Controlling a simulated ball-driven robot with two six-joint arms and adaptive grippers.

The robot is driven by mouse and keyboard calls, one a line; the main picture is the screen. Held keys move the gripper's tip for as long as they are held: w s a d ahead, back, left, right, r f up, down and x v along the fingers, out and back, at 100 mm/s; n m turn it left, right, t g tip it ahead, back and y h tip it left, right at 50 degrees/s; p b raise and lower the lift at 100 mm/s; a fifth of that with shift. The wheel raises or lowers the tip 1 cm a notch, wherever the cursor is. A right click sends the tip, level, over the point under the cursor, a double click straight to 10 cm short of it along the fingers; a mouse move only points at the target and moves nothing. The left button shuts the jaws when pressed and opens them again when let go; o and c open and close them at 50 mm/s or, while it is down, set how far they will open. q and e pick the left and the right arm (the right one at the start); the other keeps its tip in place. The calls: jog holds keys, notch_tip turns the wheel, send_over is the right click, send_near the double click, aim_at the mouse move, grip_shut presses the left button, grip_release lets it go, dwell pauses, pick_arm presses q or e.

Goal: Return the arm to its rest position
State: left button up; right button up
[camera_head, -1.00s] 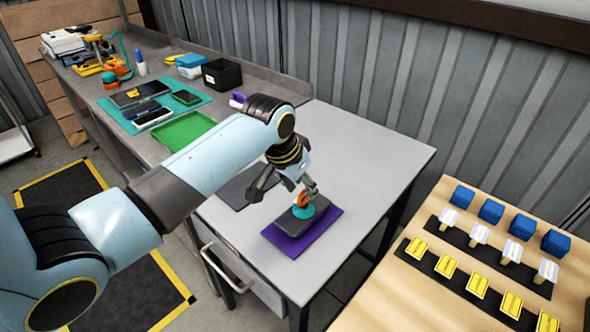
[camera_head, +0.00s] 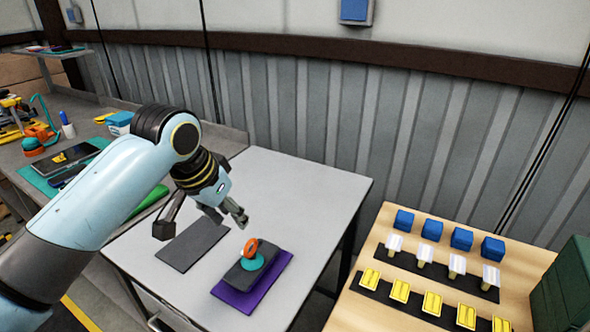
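My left arm comes in from the left. My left gripper (camera_head: 203,224) hangs above the grey table (camera_head: 310,195), with its two dark fingers spread wide and nothing between them. A small orange and teal item (camera_head: 252,260) sits on a dark grey block (camera_head: 237,274). The block lies on a purple mat (camera_head: 270,290) near the table's front. The gripper is up and to the left of this item and apart from it. My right gripper is not in view.
A dark flat pad (camera_head: 193,243) lies on the table below the gripper. A wooden table (camera_head: 385,215) at the right holds rows of blue, white and yellow pieces and a green box (camera_head: 563,285). A cluttered bench (camera_head: 95,115) stands at the left. The grey table's right back is clear.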

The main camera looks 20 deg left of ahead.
pick_arm(q)
jog(key=s+d+r+g+y, duration=0.1)
jog(key=s+d, duration=0.1)
jog(key=s, duration=0.9)
jog(key=s+d, duration=0.2)
jog(key=s, duration=0.9)
notch_tip(320, 180, down, 36)
jog(key=a+f+g+b, duration=0.1)
jog(key=a+b, duration=0.2)
jog(key=b, duration=0.9)
jog(key=s+f+b, duration=0.4)
jog(key=s+f, duration=0.2)
jog(key=f, duration=0.4)
jog(key=s+f+g+b, duration=0.1)
jog(key=s+f+b, duration=0.3)
jog(key=s+f, duration=0.3)
jog(key=s+f+b, duration=0.4)
jog(key=s+f, duration=0.3)
jog(key=f, duration=0.5)
jog(key=shift+a+f+n+g, duration=0.3)
jog(key=shift+a, duration=0.1)
grip_shut()
